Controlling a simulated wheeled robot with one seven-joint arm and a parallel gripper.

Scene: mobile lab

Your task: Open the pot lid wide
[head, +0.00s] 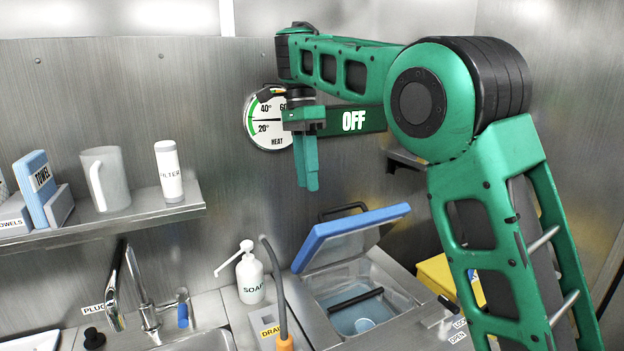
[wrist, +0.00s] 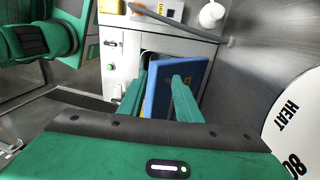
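The pot is a square basin (head: 398,298) sunk into the steel counter. Its blue-edged lid (head: 352,227) is raised and tilted up at the back, so the inside shows. A dark handle (head: 344,209) is at the lid's top edge. My gripper (head: 307,188) hangs fingers-down above and left of the lid, in front of the wall, apart from it. In the wrist view the fingers (wrist: 160,79) are spread, with the blue lid (wrist: 163,90) seen beyond and between them. They appear to hold nothing.
A soap bottle (head: 250,276) and grey hose (head: 272,275) stand left of the basin. A dark bar (head: 356,299) crosses inside it. A shelf (head: 150,208) is at left.

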